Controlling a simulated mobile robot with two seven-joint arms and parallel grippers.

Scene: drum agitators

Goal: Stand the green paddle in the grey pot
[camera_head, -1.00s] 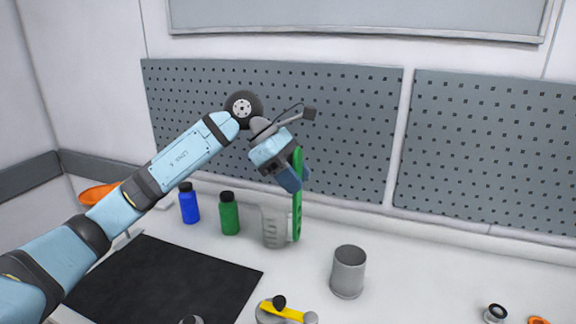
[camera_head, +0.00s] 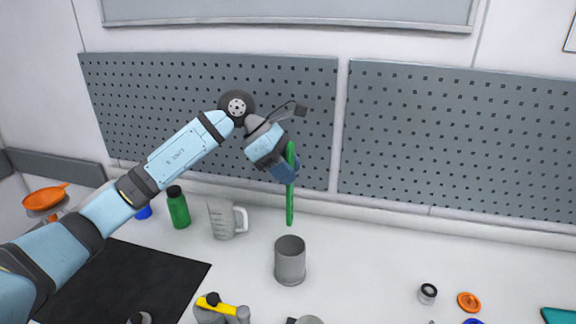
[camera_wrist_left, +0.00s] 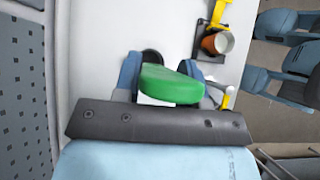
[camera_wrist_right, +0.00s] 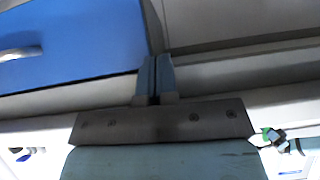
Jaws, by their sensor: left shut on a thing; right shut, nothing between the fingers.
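The green paddle (camera_head: 290,205) hangs upright from my left gripper (camera_head: 284,172), which is shut on its upper part. Its lower end is in the air, above the grey pot (camera_head: 290,262) in the head view. The pot stands upright on the white table with its mouth up. In the left wrist view, the top of the green paddle (camera_wrist_left: 170,85) shows between the fingers of my left gripper (camera_wrist_left: 165,80) and hides most of what lies beyond. My right gripper (camera_wrist_right: 154,78) shows only in the right wrist view, shut and empty.
A black mat (camera_head: 140,280) lies at the left. A yellow-handled tool (camera_head: 222,308) is in front. Small round parts (camera_head: 428,293) lie at the right. The pegboard (camera_head: 450,140) stands behind.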

